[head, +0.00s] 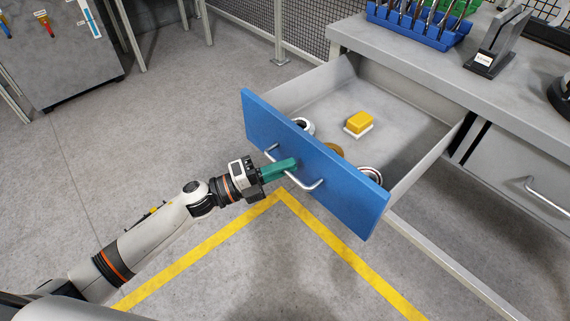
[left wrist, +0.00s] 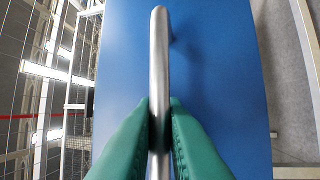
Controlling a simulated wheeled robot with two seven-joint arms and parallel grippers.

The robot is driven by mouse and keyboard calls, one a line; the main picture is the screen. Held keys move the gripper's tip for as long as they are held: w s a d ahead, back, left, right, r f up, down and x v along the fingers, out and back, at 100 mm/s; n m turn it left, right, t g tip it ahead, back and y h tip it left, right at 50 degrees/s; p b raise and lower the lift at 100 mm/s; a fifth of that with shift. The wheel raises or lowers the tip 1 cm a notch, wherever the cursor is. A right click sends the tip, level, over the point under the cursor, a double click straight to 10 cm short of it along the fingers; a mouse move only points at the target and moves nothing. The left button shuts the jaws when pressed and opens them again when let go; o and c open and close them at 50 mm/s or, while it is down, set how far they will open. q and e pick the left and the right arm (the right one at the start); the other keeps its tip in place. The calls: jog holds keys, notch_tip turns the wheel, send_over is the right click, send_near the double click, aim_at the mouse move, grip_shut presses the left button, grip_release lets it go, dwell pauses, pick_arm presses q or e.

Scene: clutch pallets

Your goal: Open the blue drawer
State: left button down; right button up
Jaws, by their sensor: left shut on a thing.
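The blue drawer (head: 345,187) is pulled well out from under the grey workbench, and its inside shows. A metal bar handle (head: 308,186) is fixed across its blue front. My left gripper (head: 293,164) comes in from the left, its green fingers shut on the handle. In the left wrist view the handle (left wrist: 159,60) runs upright between the two green fingers (left wrist: 159,125), with the blue front (left wrist: 220,70) behind it. The part of the handle between the fingers is hidden in the head view. My right gripper is not in view.
The drawer holds a yellow and white block (head: 359,123) and several rings, partly hidden by the front. The workbench (head: 400,60) carries a blue rack (head: 420,30) of tools. A closed grey drawer (head: 510,170) is at right. Yellow-taped floor (head: 225,232) in front is clear.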

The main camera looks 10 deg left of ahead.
pick_arm(q)
jog(key=c, duration=1.5)
grip_release()
